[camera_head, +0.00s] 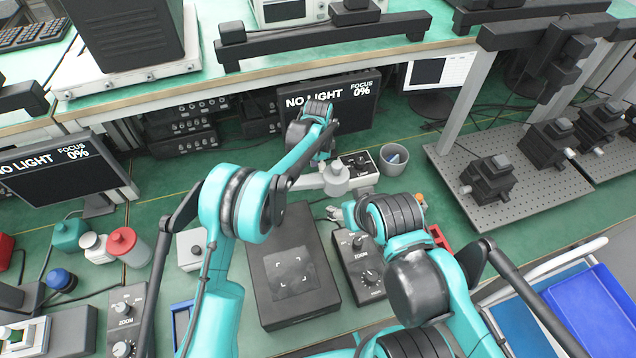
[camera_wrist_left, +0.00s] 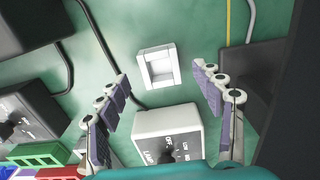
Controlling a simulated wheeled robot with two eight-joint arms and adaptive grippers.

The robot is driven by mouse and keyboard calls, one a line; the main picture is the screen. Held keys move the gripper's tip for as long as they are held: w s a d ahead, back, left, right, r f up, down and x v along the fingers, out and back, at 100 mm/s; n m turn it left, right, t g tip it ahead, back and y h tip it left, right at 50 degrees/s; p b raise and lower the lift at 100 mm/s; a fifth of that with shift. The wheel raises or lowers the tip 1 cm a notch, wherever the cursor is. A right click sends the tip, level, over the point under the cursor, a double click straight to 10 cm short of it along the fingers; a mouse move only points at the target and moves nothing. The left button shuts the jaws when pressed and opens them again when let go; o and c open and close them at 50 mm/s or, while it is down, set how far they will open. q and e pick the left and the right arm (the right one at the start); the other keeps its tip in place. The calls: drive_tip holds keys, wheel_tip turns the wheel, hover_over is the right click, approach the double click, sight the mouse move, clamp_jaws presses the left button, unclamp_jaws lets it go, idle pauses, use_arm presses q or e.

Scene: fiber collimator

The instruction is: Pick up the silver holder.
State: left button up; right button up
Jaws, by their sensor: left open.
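The silver holder (camera_wrist_left: 158,68) is a small, pale, square piece with a recessed centre. It lies on the green mat in the left wrist view. My left gripper (camera_wrist_left: 160,75) is open and empty. Its two fingers appear on either side of the holder, with visible gaps; I cannot tell the height between them. In the head view my left arm hides the holder, and I cannot make out the left fingers. My right gripper (camera_head: 333,212) is small beside the black ZOOM box, and I cannot tell how far its fingers are apart.
A white LAMP box (camera_wrist_left: 168,135) stands close to the holder; it also shows in the head view (camera_head: 362,168). The ZOOM box (camera_head: 360,265) and a flat black pad (camera_head: 292,275) are nearby. A monitor (camera_head: 335,100) and a grey cup (camera_head: 394,165) stand behind. A cable runs beside the holder.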

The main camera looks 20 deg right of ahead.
use_arm(q)
wheel_tip(320, 180, down, 2)
drive_tip(key=shift+f, duration=0.2)
drive_tip(key=shift+r, duration=0.1)
drive_tip(key=c, duration=1.4)
drive_tip(key=shift+o, duration=0.2)
drive_tip(key=shift+r, duration=0.1)
